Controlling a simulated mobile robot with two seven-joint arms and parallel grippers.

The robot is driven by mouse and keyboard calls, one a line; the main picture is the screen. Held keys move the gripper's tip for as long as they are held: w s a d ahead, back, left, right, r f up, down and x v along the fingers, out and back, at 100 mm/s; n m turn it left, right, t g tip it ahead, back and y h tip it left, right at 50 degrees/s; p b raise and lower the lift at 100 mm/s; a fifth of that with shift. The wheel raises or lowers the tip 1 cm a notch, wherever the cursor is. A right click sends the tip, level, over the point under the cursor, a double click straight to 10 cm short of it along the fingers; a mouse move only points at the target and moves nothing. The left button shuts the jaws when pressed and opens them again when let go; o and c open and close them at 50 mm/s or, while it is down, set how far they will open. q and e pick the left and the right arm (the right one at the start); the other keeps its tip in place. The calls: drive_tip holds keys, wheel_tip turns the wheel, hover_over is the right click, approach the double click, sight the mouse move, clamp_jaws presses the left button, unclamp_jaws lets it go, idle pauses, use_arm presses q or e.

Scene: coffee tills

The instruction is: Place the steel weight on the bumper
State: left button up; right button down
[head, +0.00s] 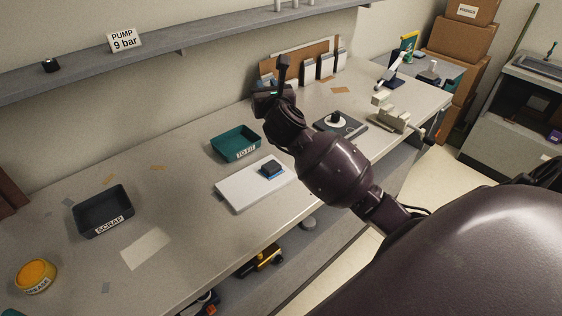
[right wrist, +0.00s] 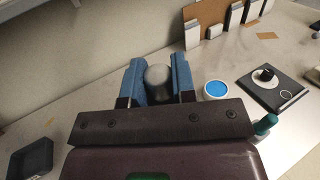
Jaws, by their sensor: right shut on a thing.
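My right gripper (right wrist: 157,92), with blue fingers, is shut on a grey rounded steel weight (right wrist: 158,80) in the right wrist view. In the head view my right gripper (head: 272,98) is dark and seen from behind, above the back of the bench; the weight is hidden there. A small dark blue block (head: 271,169), which may be the bumper, sits on a white board (head: 238,194) in the head view. The gripper is above and behind it, apart from it. My left gripper is not in view.
A teal TO FIT tray (head: 236,156) stands behind the white board. A black SCRAP tray (head: 103,226) and yellow grease tub (head: 37,274) are at left. A black plate with a knob (head: 340,124) is at right. A blue-topped white round tub (right wrist: 216,90) is near the gripper.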

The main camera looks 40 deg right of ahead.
drive_tip(key=shift+d+f, duration=0.2)
drive_tip(key=shift+d, duration=0.1)
drive_tip(key=shift+s+f, duration=0.1)
drive_tip(key=b, duration=0.3)
hover_over(271, 165)
wheel_tip(271, 165, down, 16)
wheel_tip(271, 165, down, 4)
drive_tip(key=shift+r+b, duration=0.1)
drive_tip(key=shift+b, duration=0.75)
drive_tip(key=c, duration=0.9)
unclamp_jaws()
drive_tip(key=shift+f, duration=0.2)
drive_tip(key=shift+c, duration=0.2)
